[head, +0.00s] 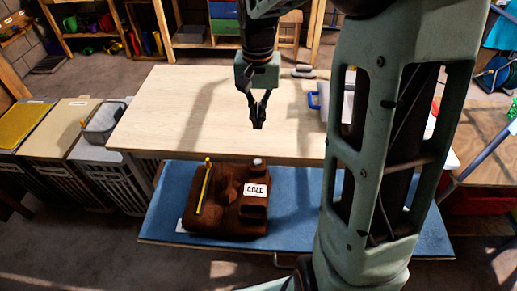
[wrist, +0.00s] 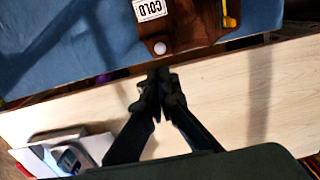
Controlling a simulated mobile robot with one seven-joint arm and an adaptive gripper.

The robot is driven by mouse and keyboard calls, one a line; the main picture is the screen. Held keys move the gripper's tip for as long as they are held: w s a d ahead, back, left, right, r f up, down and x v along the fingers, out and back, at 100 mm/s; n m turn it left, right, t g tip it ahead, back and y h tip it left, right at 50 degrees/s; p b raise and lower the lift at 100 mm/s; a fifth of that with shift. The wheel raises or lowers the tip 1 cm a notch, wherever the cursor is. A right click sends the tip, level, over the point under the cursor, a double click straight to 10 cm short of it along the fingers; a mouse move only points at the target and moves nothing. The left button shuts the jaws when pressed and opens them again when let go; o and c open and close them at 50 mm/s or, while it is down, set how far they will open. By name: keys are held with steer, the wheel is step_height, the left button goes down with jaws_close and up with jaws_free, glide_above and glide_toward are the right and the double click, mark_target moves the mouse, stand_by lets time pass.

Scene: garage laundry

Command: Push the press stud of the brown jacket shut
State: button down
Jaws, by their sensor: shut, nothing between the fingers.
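The brown jacket (head: 228,222) lies folded on a blue surface in the head view, with a white label reading COLD on it. A pale round stud (head: 257,162) shows at its far edge; it also shows in the wrist view (wrist: 160,48), just beyond the fingertips. The wrist view shows part of the jacket (wrist: 187,28) at the top. My gripper (head: 258,124) is shut and empty, pointing down over the pale wooden tabletop, on the far side of the jacket. In the wrist view my gripper (wrist: 161,78) appears close to the stud but apart from it.
The pale wooden tabletop (head: 180,105) is mostly clear. The blue surface (head: 300,190) lies in front of it, bare to the right of the jacket. A yellow strip (head: 204,185) lies along the jacket's left side. A grey bin (head: 104,122) stands at left.

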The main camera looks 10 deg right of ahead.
mark_target(258, 161)
step_height(258, 161, down, 14)
steer(key=shift+f+p, duration=0.1)
steer(key=shift+p, duration=0.55)
stand_by(0.4)
steer(key=shift+f+b, duration=0.9)
steer(key=shift+b, duration=0.15)
steer(key=shift+s, duration=0.15)
steer(key=shift+f, duration=0.1)
step_height(258, 161, up, 14)
steer(key=p, duration=0.2)
steer(key=shift+r, duration=0.25)
steer(key=shift+a, duration=0.1)
